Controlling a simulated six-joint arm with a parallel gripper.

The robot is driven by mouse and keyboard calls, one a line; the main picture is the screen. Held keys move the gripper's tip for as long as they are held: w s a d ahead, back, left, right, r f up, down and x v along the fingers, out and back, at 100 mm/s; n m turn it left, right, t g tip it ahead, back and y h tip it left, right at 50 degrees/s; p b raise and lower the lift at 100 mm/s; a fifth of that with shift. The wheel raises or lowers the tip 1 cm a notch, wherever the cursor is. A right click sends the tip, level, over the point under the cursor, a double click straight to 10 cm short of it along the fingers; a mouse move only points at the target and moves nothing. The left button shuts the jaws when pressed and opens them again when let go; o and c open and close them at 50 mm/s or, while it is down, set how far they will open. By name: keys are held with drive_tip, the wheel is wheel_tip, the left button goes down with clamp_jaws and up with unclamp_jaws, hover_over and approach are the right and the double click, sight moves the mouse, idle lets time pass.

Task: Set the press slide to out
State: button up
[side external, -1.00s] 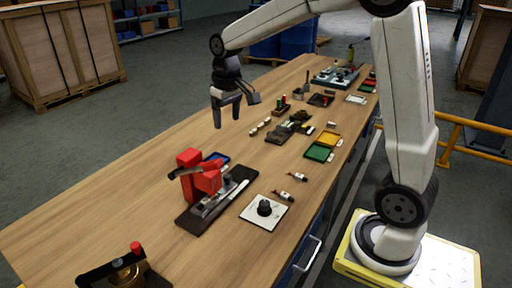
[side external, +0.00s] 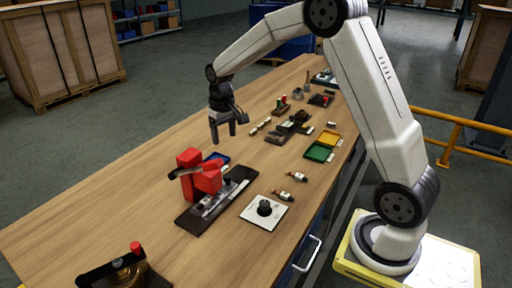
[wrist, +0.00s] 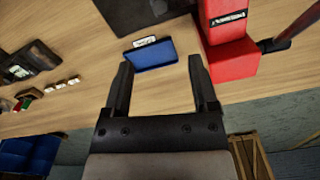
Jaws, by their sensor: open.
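The red press (side external: 204,174) stands on a dark base plate (side external: 190,217) in the middle of the table, with a dark lever to its left. A light metal slide (side external: 222,200) lies along the base; I cannot tell its position. My gripper (side external: 229,136) is open and empty, above the table behind the press. In the wrist view, my gripper (wrist: 160,75) has its fingers spread, with a blue tray (wrist: 152,55) beyond and between them. The red press body (wrist: 228,52) is just right of the right finger. The slide is not clearly visible in the wrist view.
A white plate with a black knob (side external: 264,208) lies right of the press. Small bottles (side external: 297,176), green and yellow trays (side external: 319,151) and dark parts (side external: 288,130) lie farther back. A brass part with a red knob (side external: 128,269) is at the front. The left tabletop is clear.

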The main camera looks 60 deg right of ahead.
hover_over(227, 176)
wheel_tip(227, 176, down, 7)
drive_tip(key=shift+d+r, duration=0.1)
drive_tip(key=shift+f, duration=3.9)
clamp_jaws()
